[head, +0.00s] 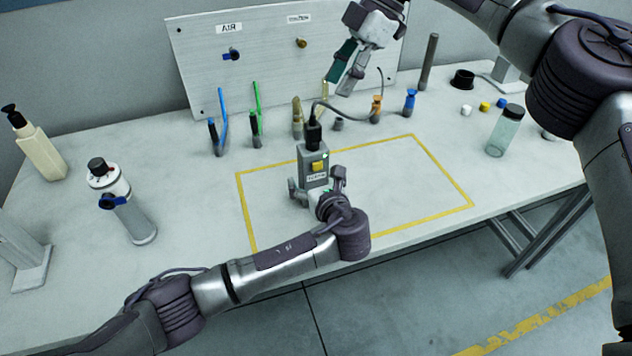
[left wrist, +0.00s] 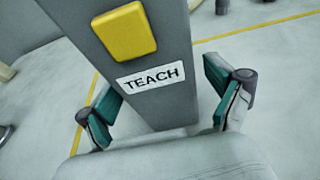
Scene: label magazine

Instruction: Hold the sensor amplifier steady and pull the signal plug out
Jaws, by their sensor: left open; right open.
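The sensor amplifier (head: 313,163) is an upright grey box with a yellow button and a label, standing inside the yellow outline on the bench. In the left wrist view the amplifier (left wrist: 160,95) fills the middle, with its TEACH label readable. The black signal plug (head: 312,132) sits in its top, with a dark cable running off to the right. My left gripper (head: 317,184) is open, its fingers on either side of the amplifier's lower part; the left wrist view shows both fingers (left wrist: 165,108). My right gripper (head: 346,72) is open and empty, above and behind the plug.
Behind the amplifier stand a blue tool (head: 218,135), a green tool (head: 256,125) and several small fittings. A panel (head: 270,75) rises at the back. Bottles stand at the left and a clear jar (head: 505,131) at the right. The outlined area (head: 400,180) right of the amplifier is clear.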

